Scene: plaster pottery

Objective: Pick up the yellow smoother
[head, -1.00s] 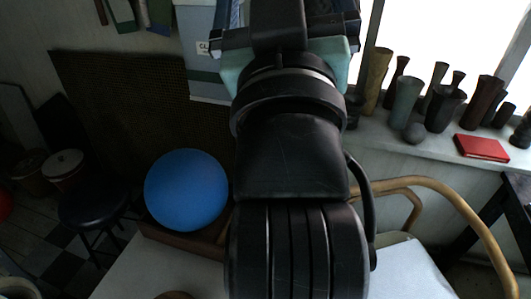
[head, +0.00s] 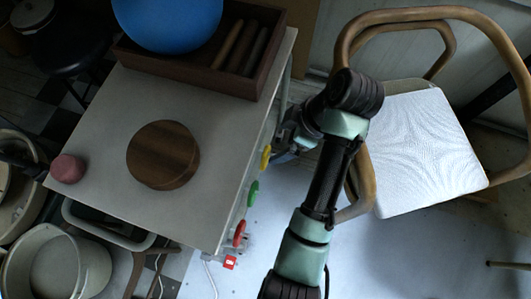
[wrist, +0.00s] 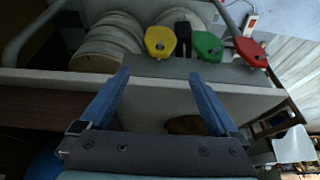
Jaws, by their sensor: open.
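The yellow smoother (head: 265,158) hangs at the right side of the work table, nearest the back in a row with a green smoother (head: 253,193) and a red one (head: 239,232). In the wrist view, the yellow smoother (wrist: 160,41) is upper middle, just beyond the fingertips and roughly between their lines. My gripper (wrist: 158,77) is open, with its two blue fingers apart and nothing between them. In the head view, my gripper is beside the table's right edge near the yellow smoother; its fingertips are hard to make out there.
The table (head: 100,115) bears a round wooden block (head: 163,155), a pink lump (head: 67,168) and a wooden box (head: 195,65) with a blue ball (head: 168,18). A chair (head: 420,150) stands close right of my arm. A black item (wrist: 183,35) hangs beside the yellow smoother.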

